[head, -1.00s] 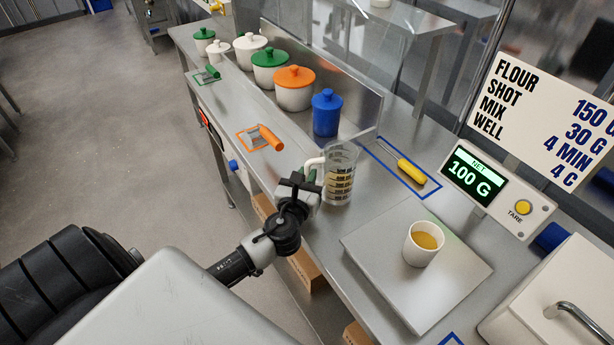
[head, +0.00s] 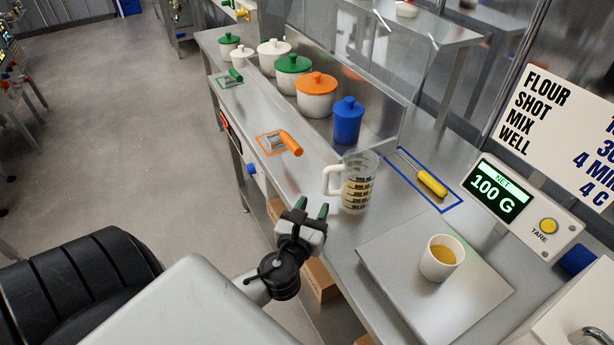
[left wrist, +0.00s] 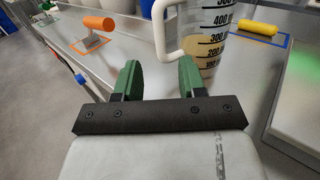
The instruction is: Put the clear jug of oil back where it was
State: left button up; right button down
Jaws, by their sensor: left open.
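The clear jug (head: 358,183) stands upright on the steel counter, with dark measuring marks, a white handle on its left and yellowish oil low inside. It also shows in the left wrist view (left wrist: 208,40), just beyond my fingers. My left gripper (head: 312,212) is open and empty, in front of the jug's handle and apart from it. Its green fingers show in the left wrist view (left wrist: 160,82) with nothing between them. My right gripper is not in view.
A scale plate (head: 400,300) bears a white cup (head: 441,258) of oil; its display (head: 495,188) reads 100 G. A yellow-handled tool (head: 432,183) lies in a blue outline. An orange-handled scraper (head: 290,143), a blue jar (head: 347,122) and several lidded pots stand farther along.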

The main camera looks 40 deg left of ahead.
pick_arm(q)
jog(key=shift+b+v, duration=0.3)
jog(key=shift+v, duration=1.6)
